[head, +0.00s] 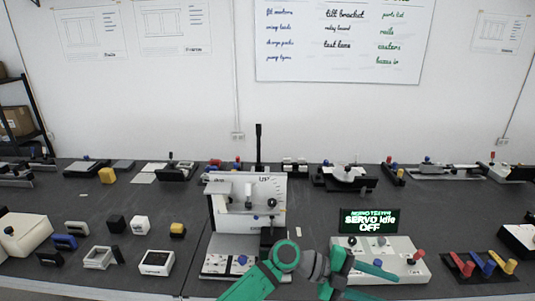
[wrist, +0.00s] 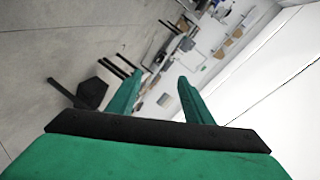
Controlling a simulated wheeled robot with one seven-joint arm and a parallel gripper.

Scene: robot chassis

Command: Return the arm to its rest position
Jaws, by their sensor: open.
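My green arm reaches in from the bottom of the head view, in front of the workbench (head: 130,200). My gripper (head: 392,277) points to the right in that view, in front of the white servo tester base. In the wrist view my gripper (wrist: 162,76) shows two green fingers spread apart, with nothing between them. The wrist camera looks out over the grey floor and a tilted view of the room. The lower part of my arm is cut off by the frame edge.
The servo tester (head: 370,221) reads "SERVO idle OFF". A white upright test stand (head: 225,212) with a black lever stands left of my gripper. Levers in red, blue and yellow (head: 488,266) are at the right. Small blocks and fixtures cover the left bench. A whiteboard (head: 340,65) hangs behind.

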